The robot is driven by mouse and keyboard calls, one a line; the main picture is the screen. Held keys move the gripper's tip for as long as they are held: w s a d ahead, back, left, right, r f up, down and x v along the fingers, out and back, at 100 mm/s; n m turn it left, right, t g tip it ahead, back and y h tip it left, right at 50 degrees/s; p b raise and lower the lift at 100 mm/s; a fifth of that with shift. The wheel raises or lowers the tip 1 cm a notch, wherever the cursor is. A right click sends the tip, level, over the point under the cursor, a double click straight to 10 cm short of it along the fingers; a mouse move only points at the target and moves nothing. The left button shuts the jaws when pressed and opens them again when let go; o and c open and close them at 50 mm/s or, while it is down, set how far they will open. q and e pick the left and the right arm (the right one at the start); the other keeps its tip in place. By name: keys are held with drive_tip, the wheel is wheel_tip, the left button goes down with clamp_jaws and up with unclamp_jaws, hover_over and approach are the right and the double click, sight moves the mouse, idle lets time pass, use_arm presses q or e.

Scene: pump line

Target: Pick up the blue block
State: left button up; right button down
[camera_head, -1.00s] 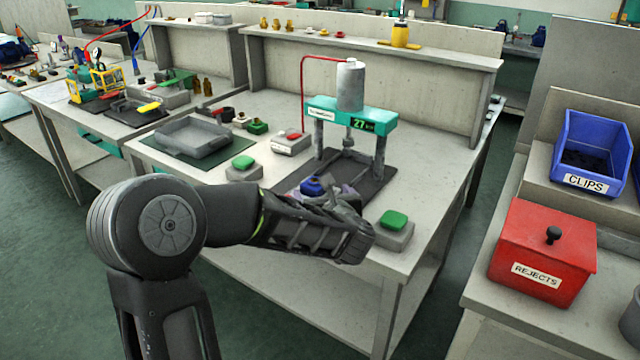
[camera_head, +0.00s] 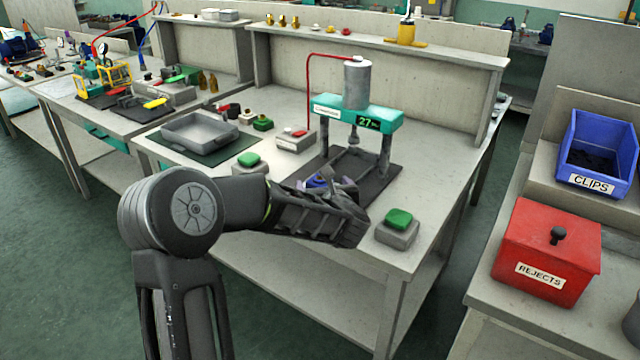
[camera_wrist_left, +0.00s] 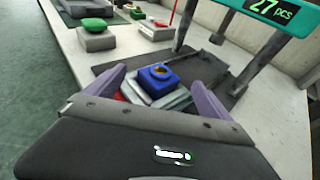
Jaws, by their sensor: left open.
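The blue block (camera_wrist_left: 158,80) has a round brass-coloured hole on top and sits on a pale grey stepped base in the left wrist view. In the head view only a bit of blue (camera_head: 317,181) shows behind my left gripper (camera_head: 332,182). The left gripper is open. In the left wrist view its two purple fingers (camera_wrist_left: 160,92) stand on either side of the block, apart from it. The base's lower front is hidden by the gripper body. My right gripper is not in view.
A teal press (camera_head: 358,116) reading 27 stands over a dark mat (camera_head: 375,185) just behind. Green-topped boxes stand left (camera_head: 249,160) and right (camera_head: 398,220) of the gripper. A grey tray (camera_head: 199,134) lies further left. A red REJECTS box (camera_head: 545,250) is on the right bench.

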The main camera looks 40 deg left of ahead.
sight(320, 184)
use_arm(q)
drive_tip(key=x, duration=0.2)
drive_tip(key=shift+w+a+f, duration=0.1)
drive_tip(key=shift+w+a, duration=0.1)
drive_tip(key=shift+c, duration=0.2)
drive_tip(key=c, duration=1.7)
